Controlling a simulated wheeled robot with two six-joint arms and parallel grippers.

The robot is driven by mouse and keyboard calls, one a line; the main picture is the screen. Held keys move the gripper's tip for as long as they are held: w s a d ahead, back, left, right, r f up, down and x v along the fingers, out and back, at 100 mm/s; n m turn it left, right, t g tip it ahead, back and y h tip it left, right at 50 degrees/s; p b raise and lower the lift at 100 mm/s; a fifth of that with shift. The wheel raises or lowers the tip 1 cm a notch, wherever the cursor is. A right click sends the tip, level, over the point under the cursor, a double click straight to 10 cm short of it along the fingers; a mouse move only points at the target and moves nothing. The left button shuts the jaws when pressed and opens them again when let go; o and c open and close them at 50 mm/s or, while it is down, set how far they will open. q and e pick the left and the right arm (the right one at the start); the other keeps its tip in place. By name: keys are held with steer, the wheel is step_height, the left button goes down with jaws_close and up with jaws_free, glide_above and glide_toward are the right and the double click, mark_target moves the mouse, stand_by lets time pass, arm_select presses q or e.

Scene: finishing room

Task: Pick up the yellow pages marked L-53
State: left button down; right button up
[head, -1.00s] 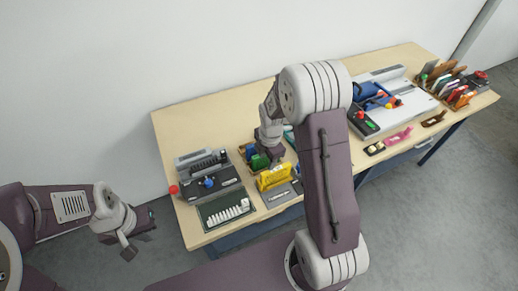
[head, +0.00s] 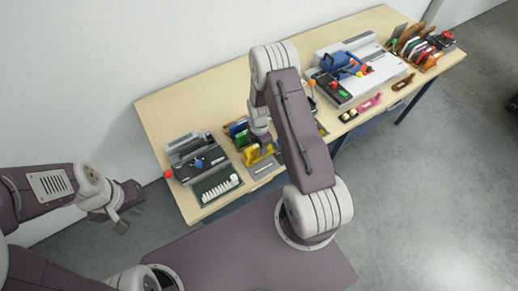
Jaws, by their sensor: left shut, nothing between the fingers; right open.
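A yellow item (head: 251,157), likely the yellow pages, stands near the front of the wooden table, left of my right forearm. Its marking is too small to read. My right gripper (head: 262,143) is open, pointing down right over the yellow item and partly covering it; I cannot tell if they touch. Another yellow bit (head: 322,129) shows just right of my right forearm, mostly hidden. My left gripper (head: 121,225) is shut and empty, off the table's left end above the floor.
Green and blue items (head: 239,134) stand beside the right gripper. A dark punch machine (head: 195,157) and a tray of white pieces (head: 216,187) are to the left. A large white machine (head: 350,70) and a filled rack (head: 425,50) stand right. The table's back left is bare.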

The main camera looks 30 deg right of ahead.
step_height(320, 180, down, 2)
steer(key=shift+w+f, duration=0.35)
steer(key=shift+w, duration=0.05)
steer(key=shift+s+r, duration=0.1)
steer(key=shift+s, duration=0.05)
steer(key=c, duration=0.7)
steer(key=shift+s+r, duration=0.1)
steer(key=shift+s, duration=0.05)
jaws_close()
arm_select(q)
steer(key=shift+w+r, duration=0.2)
steer(key=shift+r, duration=0.1)
steer(key=shift+w, duration=0.1)
steer(key=shift+f, duration=0.1)
arm_select(e)
steer(key=shift+w, duration=0.2)
